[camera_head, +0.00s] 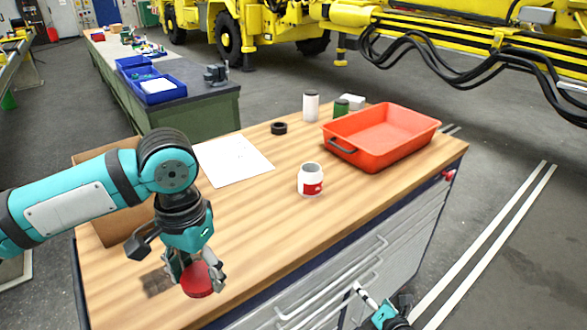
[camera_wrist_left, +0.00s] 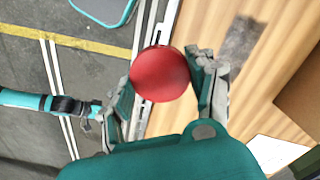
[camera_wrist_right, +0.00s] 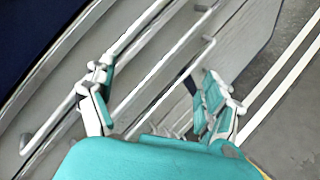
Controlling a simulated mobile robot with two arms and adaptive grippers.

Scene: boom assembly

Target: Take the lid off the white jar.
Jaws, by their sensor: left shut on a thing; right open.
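The white jar (camera_head: 311,182) with a red label stands upright in the middle of the wooden bench top. Its top is open and its dark mouth shows. My left gripper (camera_head: 195,275) is shut on a round red lid (camera_head: 198,281), left of and nearer than the jar, close above the bench's front edge. The red lid (camera_wrist_left: 160,74) sits between the fingers in the left wrist view. My right gripper (camera_head: 388,312) is low in front of the bench drawers, apart from the jar; its fingers (camera_wrist_right: 155,105) are open and empty in the right wrist view.
A red tray (camera_head: 428,122) stands at the bench's back right. A white bottle (camera_head: 311,106), a green can (camera_head: 341,108) and a black ring (camera_head: 279,128) are near the back edge. A paper sheet (camera_head: 233,160) and a cardboard box (camera_head: 112,222) lie left. The front bench top is clear.

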